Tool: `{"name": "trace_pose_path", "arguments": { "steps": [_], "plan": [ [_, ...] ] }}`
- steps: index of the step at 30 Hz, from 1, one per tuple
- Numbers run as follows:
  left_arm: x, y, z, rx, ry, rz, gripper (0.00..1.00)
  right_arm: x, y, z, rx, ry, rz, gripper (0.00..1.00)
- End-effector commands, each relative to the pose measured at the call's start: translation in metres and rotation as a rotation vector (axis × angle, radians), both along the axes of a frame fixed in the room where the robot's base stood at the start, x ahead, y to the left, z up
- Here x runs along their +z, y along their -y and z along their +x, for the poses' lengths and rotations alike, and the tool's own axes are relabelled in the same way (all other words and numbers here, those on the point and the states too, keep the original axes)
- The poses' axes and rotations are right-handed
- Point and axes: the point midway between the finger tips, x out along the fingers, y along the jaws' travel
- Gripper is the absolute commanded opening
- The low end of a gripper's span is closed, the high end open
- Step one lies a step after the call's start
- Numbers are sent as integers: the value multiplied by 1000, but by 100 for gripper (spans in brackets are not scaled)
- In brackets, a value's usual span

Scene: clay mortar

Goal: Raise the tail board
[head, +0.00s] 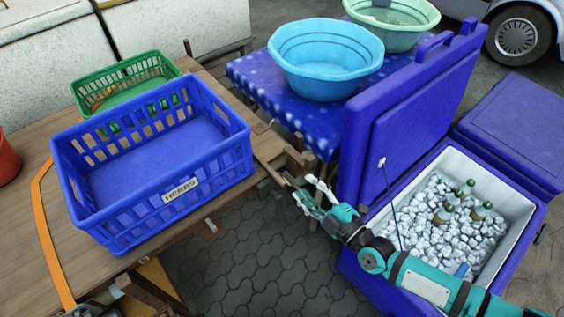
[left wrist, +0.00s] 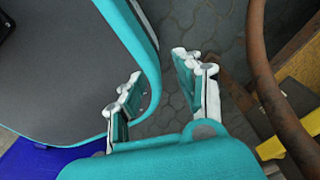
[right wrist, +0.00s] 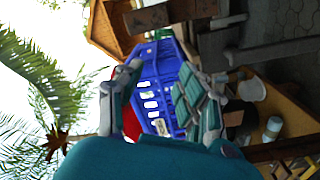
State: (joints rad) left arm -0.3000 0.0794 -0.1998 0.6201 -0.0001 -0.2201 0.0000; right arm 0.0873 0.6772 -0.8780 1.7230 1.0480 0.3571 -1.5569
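A wooden cart deck (head: 40,215) fills the left of the head view. At its right end a wooden board or beam (head: 270,150) juts out; I cannot tell for sure whether this is the tail board. My right gripper (head: 311,193) is open close to that wood's lower end, with no clear contact. In the right wrist view the open fingers (right wrist: 155,100) have nothing held between them, and brown wood (right wrist: 160,15) shows above. My left gripper (left wrist: 155,85) is open and empty above the paving, beside my own base; only a bit shows at the head view's bottom edge.
A blue crate (head: 240,165) labelled HERBS and a green basket (head: 125,75) stand on the deck. A blue table (head: 250,85) with basins (head: 325,60) stands behind. An open blue cooler (head: 520,225) of ice and bottles is beside my right arm. A curved brown bar (left wrist: 262,70) is near my left gripper.

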Motion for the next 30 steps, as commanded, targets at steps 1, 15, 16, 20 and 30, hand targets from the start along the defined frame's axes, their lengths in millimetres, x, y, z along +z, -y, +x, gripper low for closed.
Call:
{"name": "trace_pose_path", "arguments": {
  "steps": [1,15,16,20,30],
  "plan": [
    [2,0,0,0,0,0,35,0,3,-4,0,-1,-2,38],
    [10,0,0,0,0,0,35,1,22,-30,1,0,-3,38],
    [11,0,0,0,0,0,35,1,23,-32,1,0,-3,38],
    [13,0,0,-1,0,0,35,0,29,-39,0,-2,-3,38],
    [20,0,0,0,0,0,35,0,42,-58,1,-2,-3,38]
  ]
}}
